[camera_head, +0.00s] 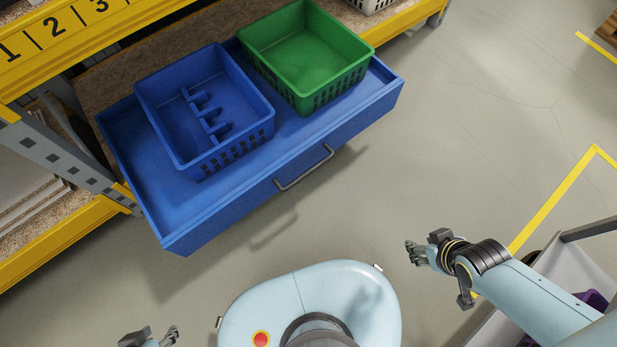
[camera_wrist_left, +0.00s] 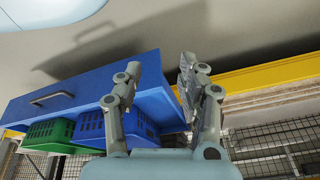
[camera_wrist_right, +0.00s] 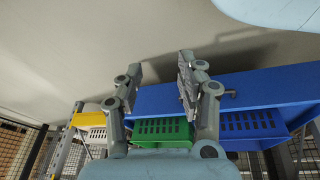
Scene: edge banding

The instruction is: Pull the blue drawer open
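The blue drawer (camera_head: 225,215) stands pulled out from the shelf, its inside showing. Its grey bar handle (camera_head: 306,170) is on the front panel, and nothing holds it. The drawer front also shows in the left wrist view (camera_wrist_left: 85,88) and right wrist view (camera_wrist_right: 265,88). My left gripper (camera_head: 170,336) is at the bottom edge of the head view, apart from the drawer; its fingers are spread and empty in its wrist view. My right gripper (camera_head: 413,253) is right of and away from the drawer front, its fingers also spread and empty.
A blue divided basket (camera_head: 190,165) and a green basket (camera_head: 305,55) stand in the drawer. A yellow numbered shelf beam (camera_head: 60,45) is at upper left. Bare floor lies before the drawer. A grey-walled bin (camera_head: 575,262) stands at lower right.

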